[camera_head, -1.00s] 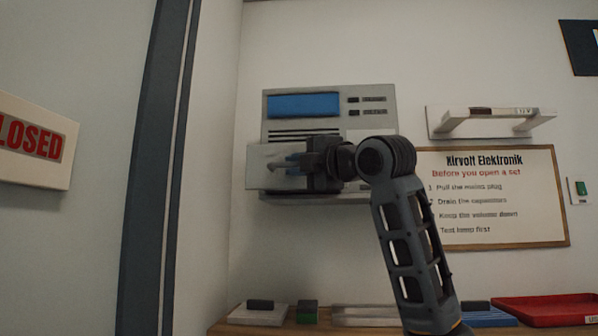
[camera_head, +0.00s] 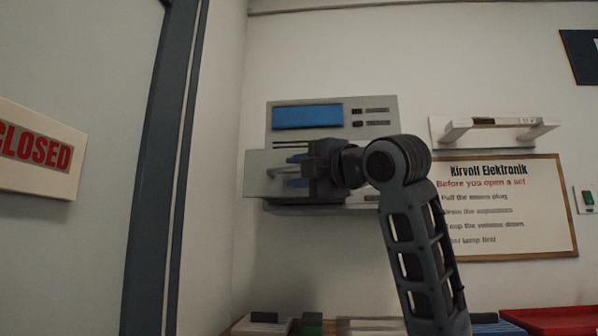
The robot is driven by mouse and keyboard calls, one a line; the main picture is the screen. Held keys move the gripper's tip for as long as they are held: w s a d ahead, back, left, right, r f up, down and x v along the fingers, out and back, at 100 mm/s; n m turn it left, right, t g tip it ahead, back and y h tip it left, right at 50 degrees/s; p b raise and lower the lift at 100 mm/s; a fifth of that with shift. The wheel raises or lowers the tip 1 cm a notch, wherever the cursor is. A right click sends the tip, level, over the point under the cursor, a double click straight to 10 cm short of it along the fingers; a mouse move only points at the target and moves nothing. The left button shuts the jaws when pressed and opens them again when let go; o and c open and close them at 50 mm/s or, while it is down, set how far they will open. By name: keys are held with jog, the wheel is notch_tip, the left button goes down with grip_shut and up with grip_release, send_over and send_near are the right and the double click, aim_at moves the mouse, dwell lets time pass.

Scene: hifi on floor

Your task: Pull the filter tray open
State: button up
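The filter tray (camera_head: 262,187) is the light grey front panel on a wall unit (camera_head: 391,104) with a blue window. The panel stands out in front of the unit's lower body and covers part of its slots. My gripper (camera_head: 286,171) reaches in from the right, in front of the panel. Its two fingers point left, one above the other, at a small pale handle (camera_head: 273,172) on the panel. The gripper appears shut on this handle, though the contact is small and partly hidden. My wrist and hand hide the right part of the tray.
A door with a "CLOSED" sign (camera_head: 36,152) and dark frame stands at the left. Below is a bench with a red tray (camera_head: 555,318) and several small items.

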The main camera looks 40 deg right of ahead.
jog(key=s, duration=0.2)
jog(key=s+b, duration=0.1)
jog(key=s, duration=0.2)
jog(key=s+a+f, duration=0.1)
jog(key=s, duration=0.1)
jog(key=shift+s, duration=0.35)
dwell(0.5)
